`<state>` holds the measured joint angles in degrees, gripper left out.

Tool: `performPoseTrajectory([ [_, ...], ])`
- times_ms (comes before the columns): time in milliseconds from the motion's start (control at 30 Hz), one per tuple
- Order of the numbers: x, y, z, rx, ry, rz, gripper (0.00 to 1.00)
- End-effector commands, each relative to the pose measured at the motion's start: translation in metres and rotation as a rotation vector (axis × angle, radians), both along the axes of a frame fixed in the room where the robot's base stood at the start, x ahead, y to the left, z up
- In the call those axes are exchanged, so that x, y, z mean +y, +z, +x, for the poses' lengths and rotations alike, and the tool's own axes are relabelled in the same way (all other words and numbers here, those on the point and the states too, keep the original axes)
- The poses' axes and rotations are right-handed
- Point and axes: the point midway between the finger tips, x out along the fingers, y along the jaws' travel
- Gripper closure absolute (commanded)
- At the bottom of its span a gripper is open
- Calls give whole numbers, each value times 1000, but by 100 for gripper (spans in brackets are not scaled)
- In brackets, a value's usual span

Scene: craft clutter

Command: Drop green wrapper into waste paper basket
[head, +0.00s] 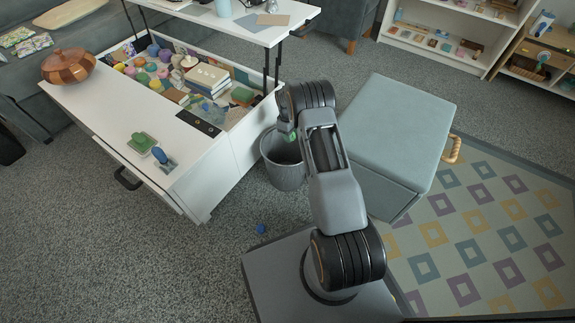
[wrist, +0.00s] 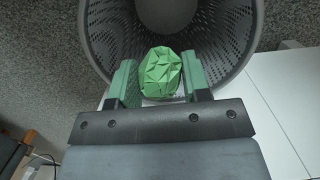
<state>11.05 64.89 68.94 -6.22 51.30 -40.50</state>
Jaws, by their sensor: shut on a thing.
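The green wrapper (wrist: 161,74), a crumpled faceted ball, is between the two green fingers of my gripper (wrist: 160,84) in the wrist view. My gripper is shut on it. The waste paper basket (wrist: 236,52), dark grey with perforated walls, lies right beyond the wrapper in the wrist view, its opening facing the camera. In the head view the basket (head: 284,176) stands on the carpet, and my gripper (head: 289,134) is over its rim area. My arm hides part of the gripper there, and the wrapper is hard to make out.
A white lift-top table (head: 215,150) stands left of the basket, its compartment full of yarn, books and craft things. A grey storage ottoman (head: 400,125) is close on the right. A small blue object (head: 261,229) lies on the carpet in front. A patterned rug (head: 480,235) is at right.

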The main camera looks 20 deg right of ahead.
Motion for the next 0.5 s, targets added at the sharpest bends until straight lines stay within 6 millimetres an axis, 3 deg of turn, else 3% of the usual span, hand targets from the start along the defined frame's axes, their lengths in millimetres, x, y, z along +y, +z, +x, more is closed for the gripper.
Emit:
performPoseTrajectory([
  [267,0,-1,0,-1,-1,0,78],
  [300,0,-1,0,-1,-1,0,53],
  [500,0,-1,0,-1,-1,0,34],
])
